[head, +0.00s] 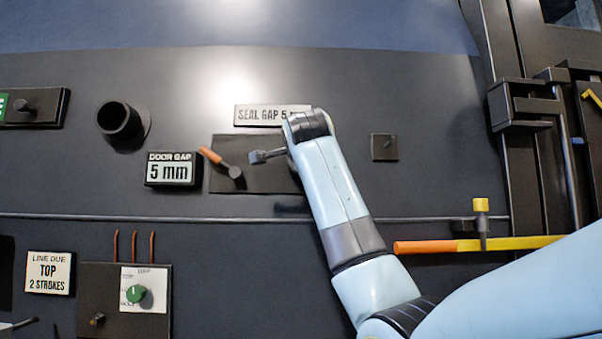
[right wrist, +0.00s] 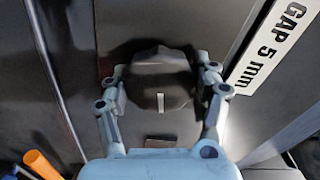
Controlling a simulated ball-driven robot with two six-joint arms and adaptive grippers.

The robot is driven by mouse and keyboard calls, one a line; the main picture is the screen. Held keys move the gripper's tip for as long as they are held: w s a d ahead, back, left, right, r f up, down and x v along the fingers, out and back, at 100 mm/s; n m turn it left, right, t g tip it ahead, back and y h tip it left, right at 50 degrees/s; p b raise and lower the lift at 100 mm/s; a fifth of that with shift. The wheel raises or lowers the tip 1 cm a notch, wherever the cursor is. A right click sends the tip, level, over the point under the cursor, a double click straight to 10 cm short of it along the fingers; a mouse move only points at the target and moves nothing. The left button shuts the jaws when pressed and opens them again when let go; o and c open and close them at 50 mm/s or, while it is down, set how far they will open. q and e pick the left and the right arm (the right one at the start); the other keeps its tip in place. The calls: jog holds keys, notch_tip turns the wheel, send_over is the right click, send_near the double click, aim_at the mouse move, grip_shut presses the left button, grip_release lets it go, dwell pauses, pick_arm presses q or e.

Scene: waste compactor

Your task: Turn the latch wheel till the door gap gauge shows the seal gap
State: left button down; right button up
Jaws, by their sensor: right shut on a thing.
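The latch wheel (right wrist: 160,80) is a dark, lobed knob with a white mark on its near side in the right wrist view. My right gripper (right wrist: 163,72) has its fingers on both sides of the wheel and is shut on it. In the head view my wrist hides the wheel. The door gap gauge (head: 172,170) reads 5 mm. The seal gap label (head: 268,115) above the wheel's plate (head: 240,181) is partly covered by my arm in the head view; its end (right wrist: 268,47) reads "GAP 5 mm" in the right wrist view. My left gripper is not in view.
An orange-handled lever (head: 212,156) stands on the plate left of my wrist. A dark round pipe stub (head: 119,120) protrudes further left. A long orange and yellow bar (head: 430,246) lies right of my arm. A green knob panel (head: 138,294) is at lower left.

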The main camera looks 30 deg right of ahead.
jog(key=shift+f+m+b, duration=0.1)
jog(key=shift+m+b, duration=0.75)
jog(key=shift+m, duration=0.65)
jog(key=o, duration=1.2)
jog(key=v, duration=1.2)
